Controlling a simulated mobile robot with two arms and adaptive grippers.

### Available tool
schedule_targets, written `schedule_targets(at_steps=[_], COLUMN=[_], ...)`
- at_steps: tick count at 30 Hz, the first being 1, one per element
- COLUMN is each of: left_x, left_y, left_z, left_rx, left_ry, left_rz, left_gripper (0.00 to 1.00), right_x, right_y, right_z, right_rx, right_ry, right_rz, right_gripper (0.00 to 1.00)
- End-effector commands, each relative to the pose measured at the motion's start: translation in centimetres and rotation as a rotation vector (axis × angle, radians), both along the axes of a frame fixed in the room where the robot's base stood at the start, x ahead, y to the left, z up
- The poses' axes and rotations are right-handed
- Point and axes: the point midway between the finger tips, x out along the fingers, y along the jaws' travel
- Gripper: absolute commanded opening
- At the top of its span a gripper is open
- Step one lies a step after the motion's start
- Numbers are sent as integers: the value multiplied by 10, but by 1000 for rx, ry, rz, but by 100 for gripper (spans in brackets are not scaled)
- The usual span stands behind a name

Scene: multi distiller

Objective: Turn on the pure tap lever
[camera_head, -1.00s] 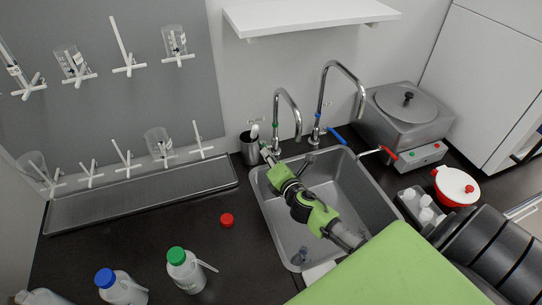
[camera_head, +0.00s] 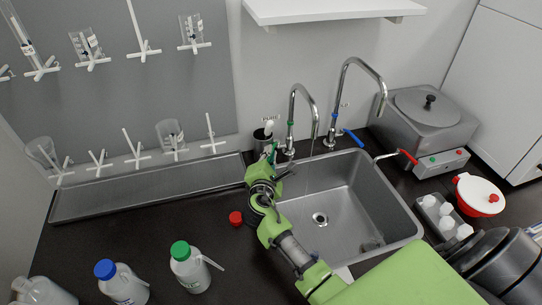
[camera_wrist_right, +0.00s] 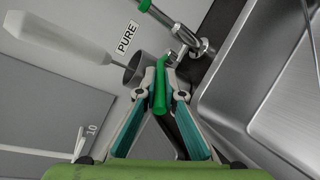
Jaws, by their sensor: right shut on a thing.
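The pure tap (camera_head: 291,120) is a curved chrome tap with green bands at the back left of the sink. The PURE label shows beside it in the right wrist view. Its green lever (camera_wrist_right: 159,92) lies between the fingers of my right gripper (camera_wrist_right: 161,80), which is shut on it. In the head view my right gripper (camera_head: 271,158) is at the back left of the sink, just left of the tap's base, and its fingers are small there. A faint thin line, like a water stream, runs down below the pure tap's spout. My left gripper is not in view.
A steel cup with a white-handled tool stands right behind my right gripper. The metal sink (camera_head: 342,163) is on the right. A second tap with a blue lever (camera_head: 353,137) and a red-handled lever (camera_head: 408,157) stand farther right. A red cap (camera_head: 236,217) lies on the counter.

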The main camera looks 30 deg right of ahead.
Motion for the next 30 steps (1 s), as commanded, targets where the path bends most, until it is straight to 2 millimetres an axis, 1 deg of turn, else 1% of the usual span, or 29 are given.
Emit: schedule_targets(at_steps=[7, 8, 9, 19, 22, 26, 30], left_x=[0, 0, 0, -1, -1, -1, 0], left_y=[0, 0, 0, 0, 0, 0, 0], left_z=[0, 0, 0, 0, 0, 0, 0], left_rx=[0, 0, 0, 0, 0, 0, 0], left_ry=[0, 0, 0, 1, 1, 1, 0], left_rz=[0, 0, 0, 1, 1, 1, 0], left_gripper=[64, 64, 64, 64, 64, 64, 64], right_x=[0, 0, 0, -1, -5, -19, -44], right_y=[0, 0, 0, 0, 4, 15, 32], right_z=[0, 0, 0, 0, 0, 4, 10], right_rx=[0, 0, 0, 0, 1, 3, 3], right_ry=[1, 1, 1, 0, 1, 1, 2], right_rz=[-1, -1, -1, 1, 2, 3, 2], right_gripper=[0, 16, 26, 26, 26, 26, 26])
